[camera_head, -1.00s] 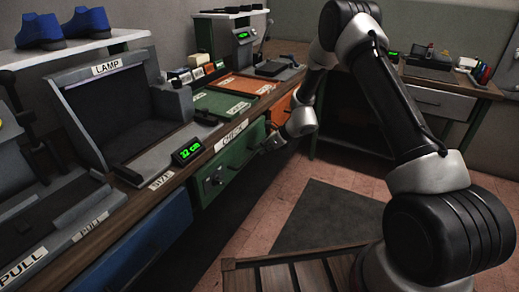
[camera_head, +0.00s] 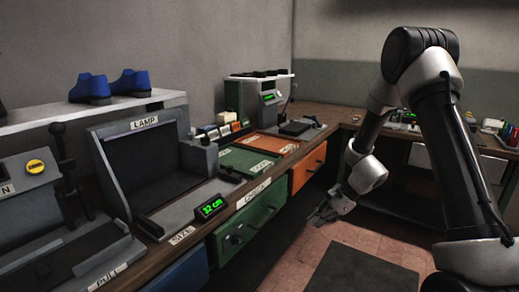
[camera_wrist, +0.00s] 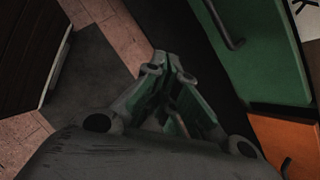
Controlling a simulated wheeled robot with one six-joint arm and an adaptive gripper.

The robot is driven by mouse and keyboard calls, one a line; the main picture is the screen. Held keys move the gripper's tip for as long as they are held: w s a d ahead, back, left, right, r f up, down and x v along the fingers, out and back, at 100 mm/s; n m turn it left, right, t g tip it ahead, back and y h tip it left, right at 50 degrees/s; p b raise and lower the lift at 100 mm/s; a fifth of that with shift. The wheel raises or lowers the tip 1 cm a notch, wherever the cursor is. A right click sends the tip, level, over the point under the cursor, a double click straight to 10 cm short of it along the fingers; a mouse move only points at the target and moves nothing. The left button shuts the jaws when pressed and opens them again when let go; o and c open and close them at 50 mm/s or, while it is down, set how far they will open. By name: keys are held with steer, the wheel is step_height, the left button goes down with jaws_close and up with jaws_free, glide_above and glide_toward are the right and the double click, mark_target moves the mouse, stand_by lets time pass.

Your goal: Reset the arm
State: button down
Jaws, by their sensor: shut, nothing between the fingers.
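My gripper (camera_head: 322,215) hangs over the floor, in front of the bench and apart from the drawers. Its fingers are shut with nothing between them; they also show in the wrist view (camera_wrist: 172,65), pointing down past the bench front. My arm rises at the right of the head view, with its elbow high and the forearm folded down to the gripper. The green drawer (camera_head: 262,222) and the orange drawer (camera_head: 308,167) are closed, to the left of and behind the gripper. In the wrist view the green drawer (camera_wrist: 268,45) lies at the upper right.
The bench holds a LAMP box (camera_head: 145,165), a size gauge reading 32 cm (camera_head: 211,207), and green (camera_head: 248,160) and orange (camera_head: 263,143) mats. Blue shoes (camera_head: 110,86) stand on a white shelf (camera_head: 60,114). A dark floor mat (camera_head: 365,272) lies below. A second bench stands at the back right.

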steer(key=s+d+r+n+t+h, duration=0.1)
steer(key=s+d+r+n+h, duration=0.1)
steer(key=s+d+r+n, duration=0.3)
steer(key=s+d+r+n+t+h, duration=0.1)
steer(key=s+d+r+n+h, duration=0.2)
steer(key=s+r, duration=1.1)
steer(key=s+d+r+n+h, duration=0.2)
steer(key=s+d+r+n, duration=0.4)
steer(key=s+r+n, duration=0.2)
step_height(320, 180, up, 3)
steer(key=shift+s+d+f+t, duration=0.2)
steer(key=shift+s+d+t, duration=0.2)
steer(key=shift+s, duration=0.8)
